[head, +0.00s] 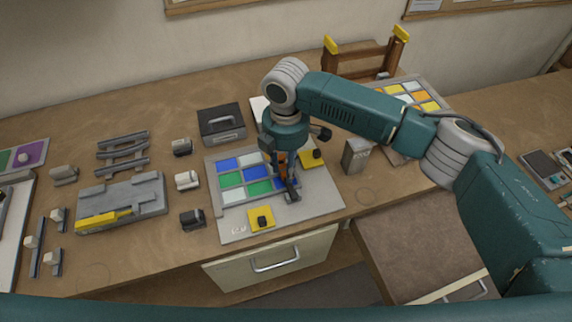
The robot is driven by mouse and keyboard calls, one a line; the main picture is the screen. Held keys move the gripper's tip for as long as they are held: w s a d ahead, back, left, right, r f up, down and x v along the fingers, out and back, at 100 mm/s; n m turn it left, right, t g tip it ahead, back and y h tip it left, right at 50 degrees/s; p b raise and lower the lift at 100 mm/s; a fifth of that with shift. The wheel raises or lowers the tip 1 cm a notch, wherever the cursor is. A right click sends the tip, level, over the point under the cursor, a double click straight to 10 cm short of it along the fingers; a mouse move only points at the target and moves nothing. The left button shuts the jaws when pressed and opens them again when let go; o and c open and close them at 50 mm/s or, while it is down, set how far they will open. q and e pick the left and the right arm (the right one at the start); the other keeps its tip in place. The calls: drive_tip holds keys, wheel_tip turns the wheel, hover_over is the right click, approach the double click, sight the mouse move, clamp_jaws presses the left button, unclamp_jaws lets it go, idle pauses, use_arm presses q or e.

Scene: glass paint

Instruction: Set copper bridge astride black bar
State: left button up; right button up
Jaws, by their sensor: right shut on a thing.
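My right gripper (288,182) comes down over the glass panel with coloured squares (232,180), at its right side. A small orange-copper piece (281,158) shows between its dark fingers, and the gripper is shut on it; this looks like the copper bridge. Most of the piece is hidden by the fingers and wrist. I cannot pick out the black bar for certain; the dark fingers cover that spot. I cannot tell whether the piece touches anything below. My left gripper is out of view.
Yellow pads with black knobs sit at the panel's front (261,218) and right (313,158). A dark box (221,124) stands behind. A grey metal block (356,156) stands to the right. Several small blocks and a grey fixture (122,200) lie left.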

drive_tip(key=shift+p, duration=0.4)
idle(0.7)
drive_tip(key=shift+f, duration=0.1)
idle(0.5)
drive_tip(key=shift+f, duration=0.5)
drive_tip(key=shift+r+p, duration=0.55)
drive_tip(key=shift+r, duration=0.05)
drive_tip(key=shift+p, duration=0.35)
idle(0.8)
drive_tip(key=shift+f, duration=0.1)
idle(0.5)
drive_tip(key=shift+f, duration=0.5)
